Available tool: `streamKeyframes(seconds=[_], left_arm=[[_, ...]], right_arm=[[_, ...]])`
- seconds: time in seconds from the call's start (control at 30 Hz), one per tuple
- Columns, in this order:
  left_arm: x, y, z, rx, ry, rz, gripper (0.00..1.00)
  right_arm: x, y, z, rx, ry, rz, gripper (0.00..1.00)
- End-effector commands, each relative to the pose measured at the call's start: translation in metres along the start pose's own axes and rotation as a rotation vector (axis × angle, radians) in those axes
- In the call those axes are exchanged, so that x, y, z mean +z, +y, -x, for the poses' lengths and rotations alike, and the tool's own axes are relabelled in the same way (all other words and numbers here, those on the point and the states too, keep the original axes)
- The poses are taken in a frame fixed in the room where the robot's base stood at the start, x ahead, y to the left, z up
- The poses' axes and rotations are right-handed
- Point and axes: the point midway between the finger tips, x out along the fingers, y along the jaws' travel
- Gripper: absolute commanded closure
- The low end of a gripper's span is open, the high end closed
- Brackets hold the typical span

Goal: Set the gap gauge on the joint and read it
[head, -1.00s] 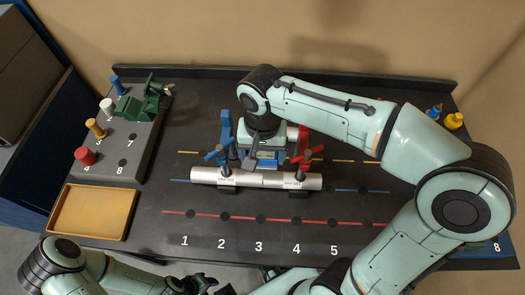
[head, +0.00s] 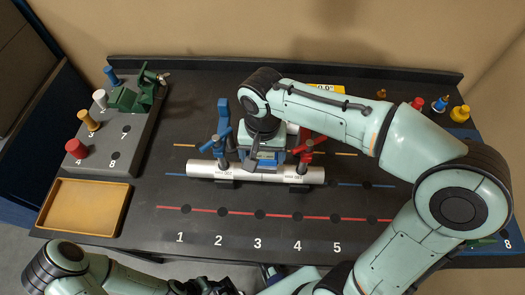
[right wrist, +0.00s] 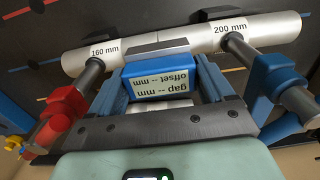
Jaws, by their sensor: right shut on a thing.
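Two silver pipes, the left one (head: 208,169) and the right one (head: 308,175), lie end to end in a blue clamp (head: 223,140) and a red clamp (head: 312,146). The wrist view shows them labelled 200 mm (right wrist: 270,30) and 160 mm (right wrist: 92,55). My right gripper (right wrist: 160,85) is shut on the blue gap gauge (right wrist: 160,78), over the joint. The gauge's label reads "gap -- mm, offset -- mm". A grey bar beside it lies against the pipes; whether the gauge is fully seated I cannot tell. My left gripper (head: 208,287) is low at the bottom edge, its jaws unclear.
A grey rack (head: 117,158) at left holds coloured pegs and a green fixture (head: 135,97). An empty yellow tray (head: 83,207) lies in front of it. Small coloured pieces (head: 440,104) stand at back right. A yellow sign (head: 325,88) is partly behind my right arm.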

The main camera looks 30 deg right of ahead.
Motion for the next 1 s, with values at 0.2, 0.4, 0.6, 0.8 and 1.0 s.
streamKeyframes(seconds=[0.2,0.4,0.6,0.8,1.0], left_arm=[[0.0,0.001,0.001,0.0,0.001,0.0,0.54],[0.0,0.0,0.0,0.0,0.0,0.0,0.54],[0.0,0.0,0.0,0.0,0.0,0.0,0.54],[0.001,-0.002,-0.004,0.0,-0.001,0.0,0.54],[0.001,-0.004,-0.009,-0.001,-0.003,0.001,0.54]], right_arm=[[0.0,0.0,0.001,-0.001,0.001,0.0,0.54],[0.001,0.0,-0.001,0.0,0.001,0.0,0.54],[0.0,0.0,-0.001,0.0,0.001,0.0,0.54],[0.001,0.0,-0.007,0.001,0.0,0.0,0.54],[0.0,0.0,-0.014,0.001,0.0,0.0,0.54]])
